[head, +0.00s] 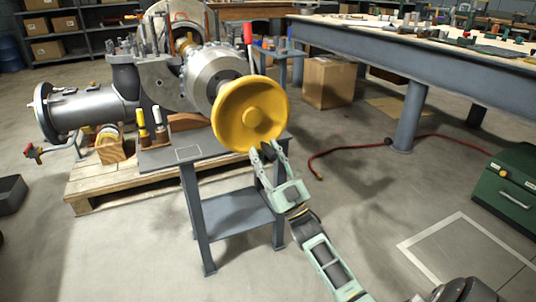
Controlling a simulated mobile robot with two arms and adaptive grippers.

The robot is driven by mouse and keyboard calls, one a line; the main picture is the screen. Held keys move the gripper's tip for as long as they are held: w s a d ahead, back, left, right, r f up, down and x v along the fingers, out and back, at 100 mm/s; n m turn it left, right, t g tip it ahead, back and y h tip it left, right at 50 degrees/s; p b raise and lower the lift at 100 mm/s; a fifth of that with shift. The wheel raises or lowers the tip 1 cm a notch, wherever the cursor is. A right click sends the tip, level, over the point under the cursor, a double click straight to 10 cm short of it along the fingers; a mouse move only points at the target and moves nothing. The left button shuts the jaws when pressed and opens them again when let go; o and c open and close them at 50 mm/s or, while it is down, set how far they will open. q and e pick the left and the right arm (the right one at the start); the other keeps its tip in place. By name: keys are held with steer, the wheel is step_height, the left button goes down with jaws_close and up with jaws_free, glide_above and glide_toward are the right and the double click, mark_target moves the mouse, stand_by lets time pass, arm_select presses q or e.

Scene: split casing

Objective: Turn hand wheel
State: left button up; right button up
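The hand wheel (237,103) is a yellow, dished disc with a round hub, mounted on the front of the grey split casing (212,72). My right gripper (268,153) is at the lower right rim of the wheel, with its pale green fingers pointing up. The fingers are spread apart, with a dark piece between them. I cannot tell whether they touch the rim. My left gripper is not in view.
A small grey steel table (215,160) stands below the wheel, beside a wooden pallet (95,190). A large workbench (420,58) stands at the right, with a cardboard box (328,82) by it. A red hose (340,148) lies on the floor. A green case (508,185) is at the right edge.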

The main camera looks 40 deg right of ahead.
steer(key=shift+s, duration=0.1)
steer(key=v, duration=1.2)
stand_by(1.3)
